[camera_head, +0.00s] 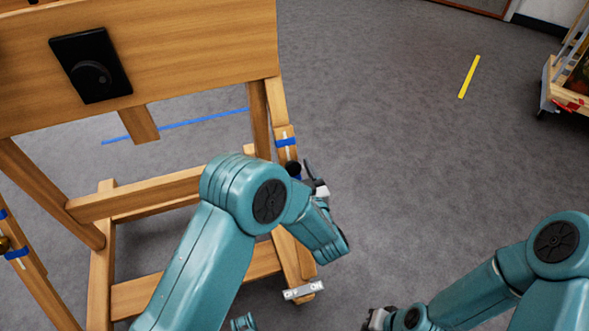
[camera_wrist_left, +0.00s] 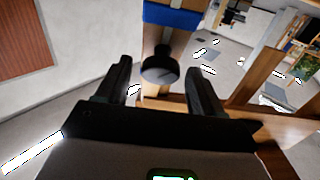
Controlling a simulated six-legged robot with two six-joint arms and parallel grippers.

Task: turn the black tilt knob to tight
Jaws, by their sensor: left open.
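The black tilt knob (camera_head: 293,168) sits on the wooden easel's right leg, just below a blue band. In the left wrist view the round knob (camera_wrist_left: 160,70) shows a thin pale line on its face. My left gripper (camera_head: 312,176) is open at the knob. In the left wrist view its two dark fingers stand left and right of the knob, with gaps on both sides. Whether the fingertips reach around the knob is hard to tell. My right gripper (camera_head: 378,319) is low at the bottom edge, only partly in view.
The easel's wide wooden board (camera_head: 190,45) carries a black square plate with a round dial (camera_head: 92,66). A wooden cart (camera_head: 568,85) stands at the far right.

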